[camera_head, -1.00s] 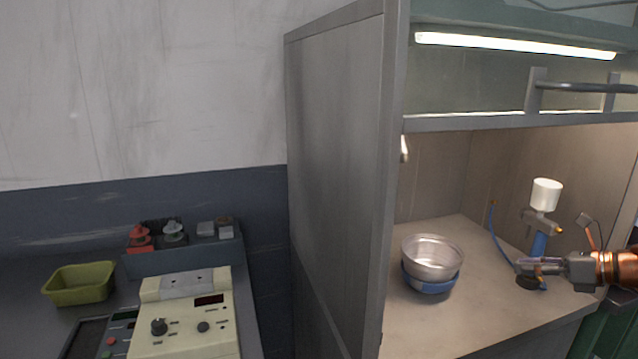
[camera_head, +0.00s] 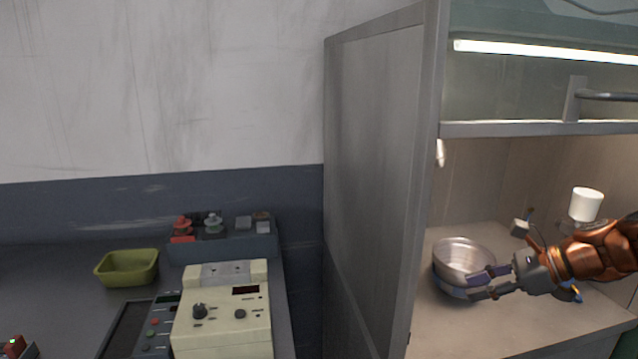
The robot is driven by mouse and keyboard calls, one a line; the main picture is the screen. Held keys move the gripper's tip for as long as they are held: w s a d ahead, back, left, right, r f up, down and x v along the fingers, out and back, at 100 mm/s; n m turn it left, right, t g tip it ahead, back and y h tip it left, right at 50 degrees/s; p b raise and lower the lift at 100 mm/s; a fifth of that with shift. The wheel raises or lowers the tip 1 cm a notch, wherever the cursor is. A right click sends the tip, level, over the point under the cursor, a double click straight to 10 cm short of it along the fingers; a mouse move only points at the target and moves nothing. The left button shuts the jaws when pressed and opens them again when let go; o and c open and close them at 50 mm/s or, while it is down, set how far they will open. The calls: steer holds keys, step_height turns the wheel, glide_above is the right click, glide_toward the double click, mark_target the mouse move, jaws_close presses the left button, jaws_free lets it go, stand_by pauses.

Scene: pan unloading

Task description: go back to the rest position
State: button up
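A shiny metal pan (camera_head: 463,256) sits in a blue base (camera_head: 450,287) on the booth's worktop at the right. My gripper (camera_head: 472,286) reaches in from the right. Its two fingers are spread apart with nothing seen between them. They overlap the right front side of the pan and base in the picture. I cannot tell whether they touch either one. The fingers hide part of the blue base.
The booth's grey side wall (camera_head: 375,190) stands left of the pan. A white-cupped spray gun (camera_head: 586,204) is behind my arm. A beige control box (camera_head: 222,315) and a green bin (camera_head: 127,267) are on the left bench. The worktop front is clear.

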steer(key=s+a+f+n+g+h+p, duration=0.1)
steer(key=s+a+n+g+h, duration=0.15)
steer(key=s+a+n, duration=0.45)
steer(key=s+a+f+n+g+h, duration=0.1)
steer(key=s+a+f+n+g, duration=0.25)
steer(key=a, duration=0.65)
steer(key=s+d+f+n+h, duration=0.1)
steer(key=s+n, duration=0.4)
steer(key=s, duration=0.5)
steer(key=s+f+n+g+h+p, duration=0.1)
steer(key=s+f+n+h, duration=0.2)
steer(key=s, duration=0.7)
steer(key=n+h, duration=0.2)
steer(key=n, duration=0.1)
steer(key=shift+d, duration=0.4)
steer(key=shift+f, duration=0.1)
